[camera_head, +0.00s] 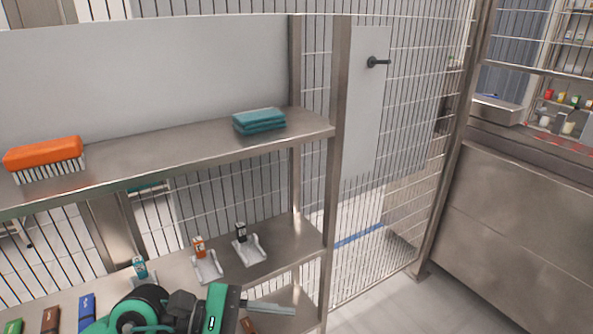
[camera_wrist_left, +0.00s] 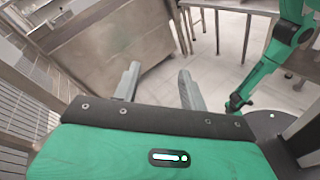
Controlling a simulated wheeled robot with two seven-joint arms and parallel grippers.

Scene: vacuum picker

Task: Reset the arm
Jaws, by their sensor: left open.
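My left gripper (camera_head: 270,307) shows at the bottom of the head view, in front of the lower part of the metal shelf (camera_head: 180,150). Its fingers point to the right. In the left wrist view my left gripper (camera_wrist_left: 158,85) has its two grey fingers apart, with nothing between them and bare floor and a metal cabinet beyond. My green arm hides part of the lower shelf. Another green arm, mine, shows at the right of the left wrist view; its gripper cannot be made out.
An orange brush (camera_head: 44,158) and folded teal cloths (camera_head: 259,121) lie on the upper shelf. A wire fence (camera_head: 395,140) and a steel cabinet (camera_head: 520,220) stand to the right, with free floor (camera_head: 440,300) between.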

